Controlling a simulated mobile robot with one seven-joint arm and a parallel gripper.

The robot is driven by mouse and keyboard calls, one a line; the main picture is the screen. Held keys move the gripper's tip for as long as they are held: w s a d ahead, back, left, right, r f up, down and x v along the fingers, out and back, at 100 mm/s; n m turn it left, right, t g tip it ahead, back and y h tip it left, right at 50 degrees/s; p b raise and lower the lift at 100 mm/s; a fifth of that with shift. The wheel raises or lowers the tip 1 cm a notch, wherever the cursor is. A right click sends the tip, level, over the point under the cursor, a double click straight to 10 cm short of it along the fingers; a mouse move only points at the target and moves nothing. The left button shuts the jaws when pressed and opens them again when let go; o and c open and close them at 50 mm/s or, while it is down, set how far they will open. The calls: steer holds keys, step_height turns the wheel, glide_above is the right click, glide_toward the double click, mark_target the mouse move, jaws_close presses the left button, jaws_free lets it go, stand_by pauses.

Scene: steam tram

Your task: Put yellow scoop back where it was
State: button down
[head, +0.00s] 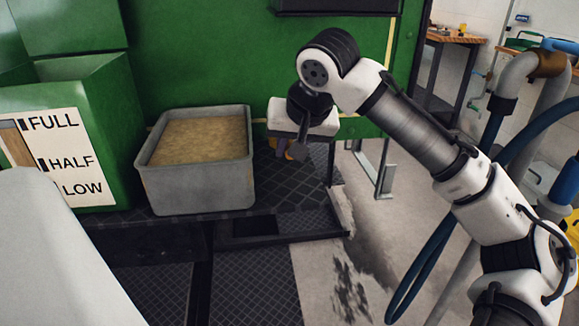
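My gripper (297,150) points down beside the right wall of the grey bin, over the dark tread plate near its right edge. Its white hand hides much of what is below. A small yellow-orange piece (296,151), with a purplish part next to it, shows at the fingers; it may be part of the yellow scoop, but too little shows to tell. I cannot tell whether the fingers are open or shut on it.
The grey bin (149,190) holds sand and stands on the tread plate against the green wall (190,60). A green box (105,140) with a FULL/HALF/LOW gauge (55,150) stands left. Blue hoses and pipes (510,100) are at right.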

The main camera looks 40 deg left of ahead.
steer(key=shift+f+b, duration=0.3)
steer(key=shift+f, duration=1.8)
steer(key=c, duration=1.3)
jaws_free()
steer(key=shift+o, duration=0.2)
